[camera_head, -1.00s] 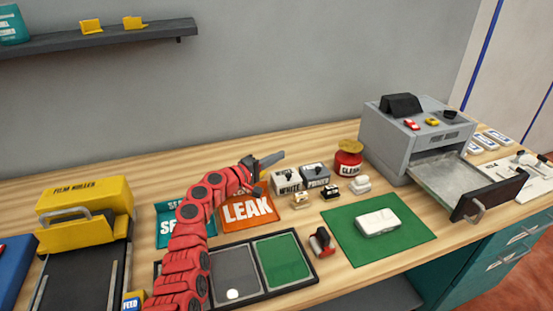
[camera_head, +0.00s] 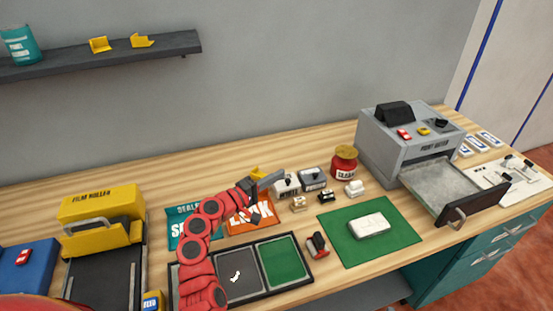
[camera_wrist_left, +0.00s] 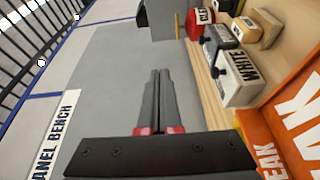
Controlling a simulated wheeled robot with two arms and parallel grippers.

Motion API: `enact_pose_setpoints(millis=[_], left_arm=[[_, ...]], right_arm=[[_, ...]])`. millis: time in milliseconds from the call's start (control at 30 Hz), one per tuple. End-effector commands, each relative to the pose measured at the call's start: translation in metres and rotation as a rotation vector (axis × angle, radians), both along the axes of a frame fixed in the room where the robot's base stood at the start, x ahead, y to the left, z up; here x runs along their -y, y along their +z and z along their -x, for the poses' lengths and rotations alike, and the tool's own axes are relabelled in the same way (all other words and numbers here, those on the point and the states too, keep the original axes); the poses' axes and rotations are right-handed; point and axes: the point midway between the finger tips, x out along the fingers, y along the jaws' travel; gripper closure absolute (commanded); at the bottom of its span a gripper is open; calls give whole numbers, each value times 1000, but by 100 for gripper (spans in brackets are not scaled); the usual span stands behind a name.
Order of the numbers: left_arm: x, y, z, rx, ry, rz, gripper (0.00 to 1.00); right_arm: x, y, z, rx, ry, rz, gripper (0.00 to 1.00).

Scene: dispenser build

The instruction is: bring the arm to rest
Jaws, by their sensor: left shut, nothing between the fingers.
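My left arm is red and comes in from the lower left in the head view. It bends over the bench, and its grey left gripper (camera_head: 272,179) points right, above the back edge of the orange LEAK piece (camera_head: 262,207). In the left wrist view the two dark fingers (camera_wrist_left: 160,73) lie together, shut, with nothing between them. The gripper appears clear of the white block (camera_head: 287,187) beside it, though the gap is hard to judge. My right gripper is not in view.
A yellow-topped roller (camera_head: 100,215) stands left.

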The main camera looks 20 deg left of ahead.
Motion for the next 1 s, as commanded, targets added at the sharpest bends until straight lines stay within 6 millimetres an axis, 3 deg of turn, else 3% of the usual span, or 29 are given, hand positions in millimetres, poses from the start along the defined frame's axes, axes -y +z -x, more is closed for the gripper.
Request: enact_pose_setpoints(millis=[33, 300, 600, 1000], left_arm=[[2, 5, 9, 2, 4, 1, 100], [11, 5, 45, 0, 3, 1, 100], [13, 8, 53, 1, 1, -1, 100], [13, 75, 53, 1, 1, -1, 100]], right_arm=[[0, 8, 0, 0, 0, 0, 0], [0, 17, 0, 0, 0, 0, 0], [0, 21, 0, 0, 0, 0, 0], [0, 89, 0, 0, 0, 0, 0]])
